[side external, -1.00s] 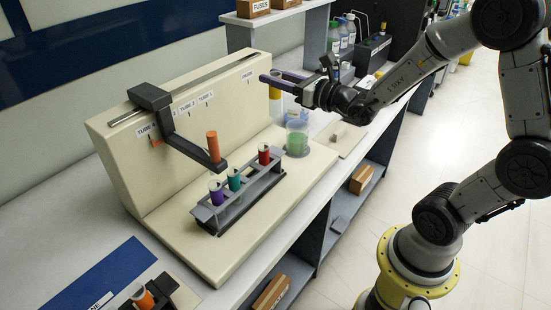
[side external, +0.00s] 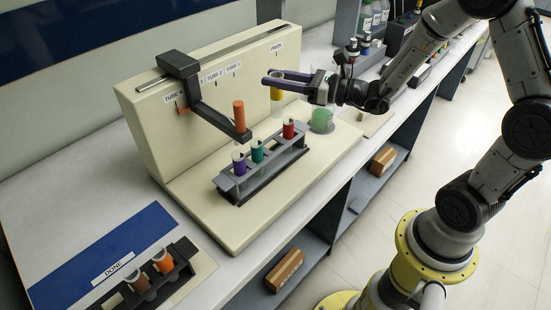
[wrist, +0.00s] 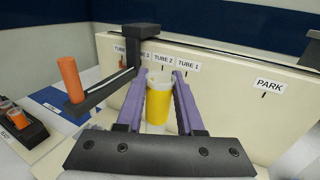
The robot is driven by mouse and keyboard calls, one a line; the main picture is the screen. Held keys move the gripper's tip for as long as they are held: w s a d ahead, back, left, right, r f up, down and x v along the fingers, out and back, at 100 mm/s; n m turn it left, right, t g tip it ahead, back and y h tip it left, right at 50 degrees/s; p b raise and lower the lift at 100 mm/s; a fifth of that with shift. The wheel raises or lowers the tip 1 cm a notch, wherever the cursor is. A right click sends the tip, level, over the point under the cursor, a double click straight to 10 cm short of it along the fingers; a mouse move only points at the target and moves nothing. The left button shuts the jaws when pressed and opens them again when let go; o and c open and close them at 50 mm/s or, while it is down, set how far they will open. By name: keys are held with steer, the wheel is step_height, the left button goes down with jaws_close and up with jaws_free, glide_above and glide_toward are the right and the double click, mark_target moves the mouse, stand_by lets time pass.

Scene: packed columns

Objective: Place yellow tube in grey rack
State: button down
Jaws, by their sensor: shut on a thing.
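My gripper (side external: 268,78) is shut on the yellow tube (side external: 276,93), with its purple fingers on either side. The tube hangs about upright, above the base and behind the grey rack. In the wrist view the yellow tube (wrist: 158,100) with its pale top shows between the fingertips (wrist: 161,78). The grey rack (side external: 245,192) stands on the cream base with a purple tube (side external: 240,165), a teal tube (side external: 257,152) and a red tube (side external: 288,130). A gap shows between the teal and red tubes. The rack is not visible in the wrist view.
A black arm (side external: 215,115) reaches from the cream panel (side external: 150,120) to the rack's edge, with an orange tube (side external: 239,115) upright at its end. A beaker with green liquid (side external: 322,120) stands right of the rack. A black rack (side external: 150,288) with two tubes is front left.

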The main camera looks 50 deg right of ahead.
mark_target(280, 117)
steer(key=shift+n+g+y, duration=0.3)
steer(key=shift+n+y, duration=0.1)
steer(key=shift+y, duration=0.2)
steer(key=f, duration=0.6)
steer(key=a+f, duration=0.1)
steer(key=f, duration=0.2)
steer(key=shift+f, duration=3)
steer(key=shift+f, duration=0.1)
steer(key=c, duration=0.8)
jaws_free()
